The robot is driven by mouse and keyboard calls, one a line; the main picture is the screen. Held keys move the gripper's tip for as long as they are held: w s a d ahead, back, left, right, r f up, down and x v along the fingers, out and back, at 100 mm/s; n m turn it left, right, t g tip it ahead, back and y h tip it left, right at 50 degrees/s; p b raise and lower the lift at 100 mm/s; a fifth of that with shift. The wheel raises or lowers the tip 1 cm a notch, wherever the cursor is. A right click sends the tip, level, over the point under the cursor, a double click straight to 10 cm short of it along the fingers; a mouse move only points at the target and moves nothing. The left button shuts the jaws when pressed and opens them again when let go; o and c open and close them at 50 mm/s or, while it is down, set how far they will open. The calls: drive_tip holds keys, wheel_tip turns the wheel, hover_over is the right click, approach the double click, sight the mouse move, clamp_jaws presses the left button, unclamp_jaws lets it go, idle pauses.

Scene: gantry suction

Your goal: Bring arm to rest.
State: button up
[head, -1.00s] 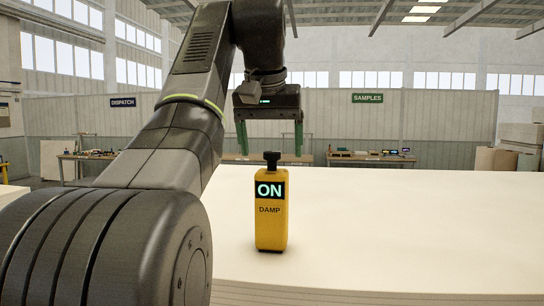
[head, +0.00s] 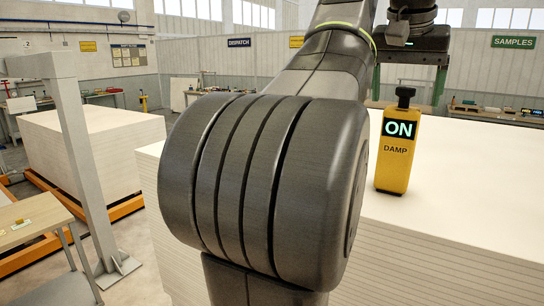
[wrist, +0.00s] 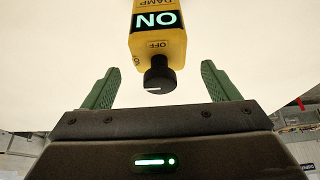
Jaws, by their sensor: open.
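My gripper (head: 408,78) is raised in the head view, its green fingers apart and pointing down. In the wrist view my gripper (wrist: 158,88) is open and empty, with a finger on each side. A yellow damp meter (head: 391,170) with a black top knob stands upright on the white stack (head: 465,185). Its display reads "ON" above the word "DAMP". My arm hides part of the stack.
At the left, a second white stack (head: 95,150) sits on an orange base (head: 110,215). A grey post (head: 85,175) and a wooden table (head: 30,220) stand in front of it. Benches line the far wall under the DISPATCH and SAMPLES signs. Bare floor lies between the stacks.

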drive_tip(key=shift+x, duration=1.1)
drive_tip(key=shift+w+r, duration=0.1)
drive_tip(key=shift+r, duration=0.15)
